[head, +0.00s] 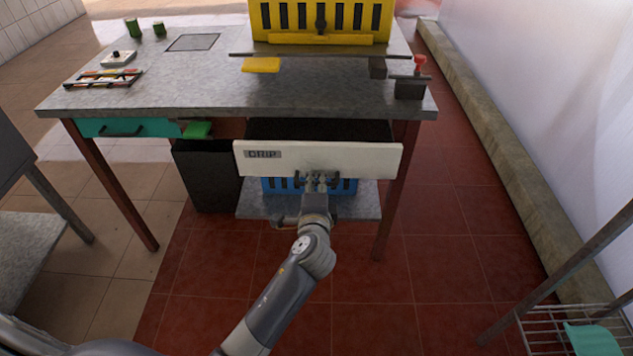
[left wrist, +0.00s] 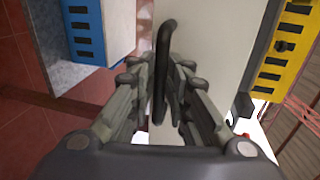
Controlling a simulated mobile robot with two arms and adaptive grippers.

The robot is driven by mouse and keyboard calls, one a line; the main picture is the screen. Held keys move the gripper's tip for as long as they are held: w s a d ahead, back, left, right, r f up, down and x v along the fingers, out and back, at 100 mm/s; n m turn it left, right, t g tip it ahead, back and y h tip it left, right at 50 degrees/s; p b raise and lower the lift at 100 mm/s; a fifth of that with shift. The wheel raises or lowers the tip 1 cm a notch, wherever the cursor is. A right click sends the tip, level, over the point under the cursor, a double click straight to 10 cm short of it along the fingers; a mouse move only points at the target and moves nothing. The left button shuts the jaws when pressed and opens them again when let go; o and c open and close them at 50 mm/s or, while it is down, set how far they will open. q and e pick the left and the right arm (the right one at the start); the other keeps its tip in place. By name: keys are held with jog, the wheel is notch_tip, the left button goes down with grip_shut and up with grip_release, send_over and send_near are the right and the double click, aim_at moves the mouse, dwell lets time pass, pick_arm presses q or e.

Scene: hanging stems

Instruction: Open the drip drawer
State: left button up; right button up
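The drip drawer (head: 375,161) has a white front with a "DRIP" label at its upper left. It stands out from under the workbench, and its dark interior (head: 320,130) shows behind the front. My left gripper (head: 317,180) is at the middle of the front, with the arm coming up from below. In the left wrist view, the dark bar handle (left wrist: 163,65) lies between the fingers (left wrist: 167,95), which are closed in around it. The white drawer front (left wrist: 215,45) fills the middle of that view. My right gripper is not in view.
The grey workbench (head: 210,95) carries a yellow rack (head: 320,20), a yellow block (head: 261,65) and a red-topped clamp (head: 410,85). A teal drawer (head: 150,127) is at left. A black bin (head: 207,175) and blue crate (head: 345,186) are below. Red floor (head: 440,270) is clear at right.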

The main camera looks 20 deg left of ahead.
pick_arm(q)
jog(key=shift+o, duration=0.2)
jog(key=v, duration=1.2)
